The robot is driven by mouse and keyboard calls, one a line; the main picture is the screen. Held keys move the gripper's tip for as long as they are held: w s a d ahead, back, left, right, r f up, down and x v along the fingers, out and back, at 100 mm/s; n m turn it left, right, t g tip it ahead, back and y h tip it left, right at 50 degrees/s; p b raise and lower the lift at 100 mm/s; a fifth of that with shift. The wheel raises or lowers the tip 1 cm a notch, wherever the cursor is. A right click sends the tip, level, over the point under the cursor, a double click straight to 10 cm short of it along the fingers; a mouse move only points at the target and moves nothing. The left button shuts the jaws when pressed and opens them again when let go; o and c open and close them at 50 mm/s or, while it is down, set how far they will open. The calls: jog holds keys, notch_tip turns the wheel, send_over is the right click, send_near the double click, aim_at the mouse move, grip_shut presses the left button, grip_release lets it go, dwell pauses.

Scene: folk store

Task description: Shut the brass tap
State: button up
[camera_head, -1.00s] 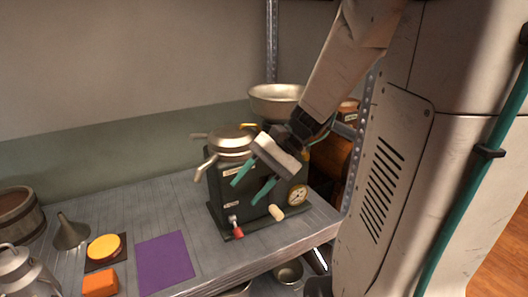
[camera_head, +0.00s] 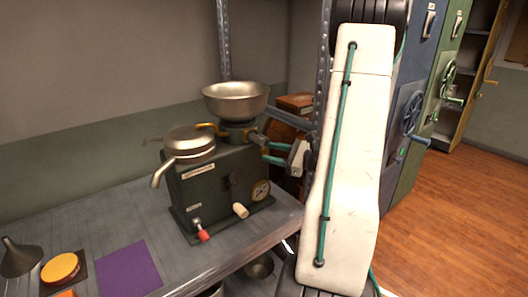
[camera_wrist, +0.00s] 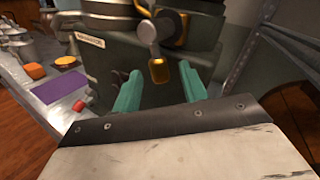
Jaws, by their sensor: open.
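The brass tap shows in the wrist view, with a brass body, a grey rounded lever (camera_wrist: 148,34) and a brass lower piece (camera_wrist: 159,70). It is on the dark green separator (camera_head: 222,175), below the metal bowl (camera_head: 235,100). In the head view, the tap is small and partly hidden by my gripper (camera_head: 268,152), which is at the machine's right side and points left. In the wrist view my gripper (camera_wrist: 160,85) has its two teal fingers apart and empty. The brass lower piece appears between and beyond the fingertips. I cannot tell whether they touch it.
The separator has a lidded pan (camera_head: 190,144), a red-tipped lever (camera_head: 202,232), a cream knob (camera_head: 240,210) and a gauge (camera_head: 261,190). A purple mat (camera_head: 128,269), a yellow disc (camera_head: 60,267) and a funnel (camera_head: 20,257) are on the bench at left. A metal shelf post (camera_head: 222,45) stands behind.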

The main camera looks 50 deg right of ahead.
aim_at(264, 149)
jog(key=shift+x, duration=1.75)
jog(key=shift+c, duration=0.3)
grip_shut()
